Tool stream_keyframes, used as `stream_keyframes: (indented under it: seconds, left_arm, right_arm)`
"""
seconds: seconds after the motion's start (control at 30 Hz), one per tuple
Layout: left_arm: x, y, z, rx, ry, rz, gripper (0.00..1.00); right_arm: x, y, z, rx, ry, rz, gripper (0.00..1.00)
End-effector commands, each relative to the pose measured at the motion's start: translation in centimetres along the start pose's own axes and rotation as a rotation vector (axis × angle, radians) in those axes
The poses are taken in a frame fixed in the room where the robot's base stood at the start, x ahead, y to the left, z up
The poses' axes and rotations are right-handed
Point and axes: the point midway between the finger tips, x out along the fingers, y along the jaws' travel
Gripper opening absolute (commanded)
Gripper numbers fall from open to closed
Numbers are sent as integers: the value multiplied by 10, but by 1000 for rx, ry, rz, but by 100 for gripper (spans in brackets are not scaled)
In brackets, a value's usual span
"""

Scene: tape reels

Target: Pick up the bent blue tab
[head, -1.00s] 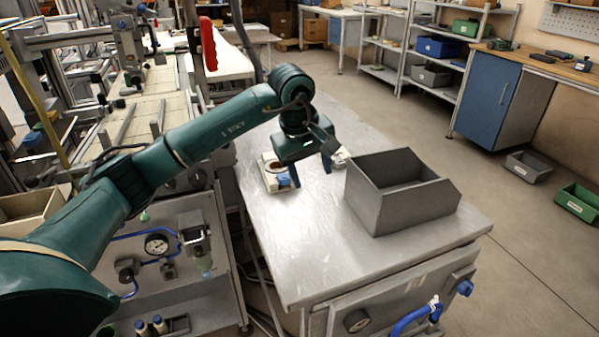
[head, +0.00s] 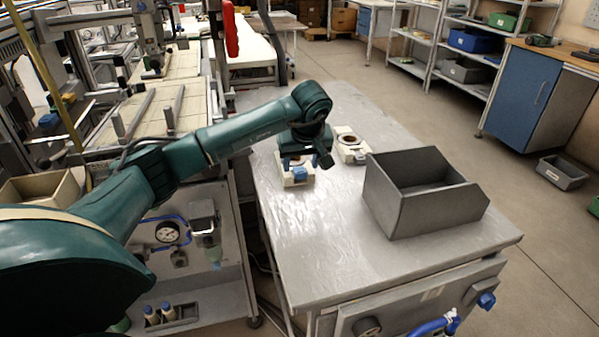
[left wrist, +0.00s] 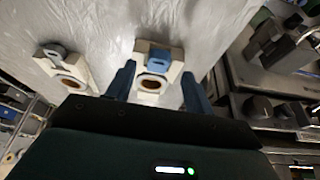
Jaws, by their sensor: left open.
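The bent blue tab (head: 299,173) sits on the near part of a cream holder (head: 289,184) on the metal table. In the left wrist view, the blue tab (left wrist: 158,60) lies across the holder (left wrist: 142,46), beside a round brown-rimmed opening. My left gripper (head: 305,164) is over this holder, pointing down. In the left wrist view its two blue fingers (left wrist: 155,84) stand apart, one on each side of the holder, with nothing between them held. Whether the fingertips touch the holder cannot be told. My right gripper is not in view.
A second cream holder (head: 351,153) with a grey tab stands to the right of the first. A grey open bin (head: 405,207) stands further right on the table (head: 300,260). The table's near part is clear.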

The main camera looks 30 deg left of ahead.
Motion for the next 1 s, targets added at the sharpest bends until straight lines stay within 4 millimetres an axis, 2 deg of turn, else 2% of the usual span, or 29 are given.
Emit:
stream_keyframes:
  seconds: [0.1, 0.2, 0.47, 1.0]
  left_arm:
    - [19, 1, 3, -2, -3, -2, 53]
    - [28, 2, 3, 0, -2, 0, 53]
    - [30, 2, 2, 0, 0, 1, 53]
    - [30, 2, 2, -1, 0, 1, 9]
  right_arm:
    - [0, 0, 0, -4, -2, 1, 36]
    - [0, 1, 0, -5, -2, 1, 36]
    - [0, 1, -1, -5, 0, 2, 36]
    - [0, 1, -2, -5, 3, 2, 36]
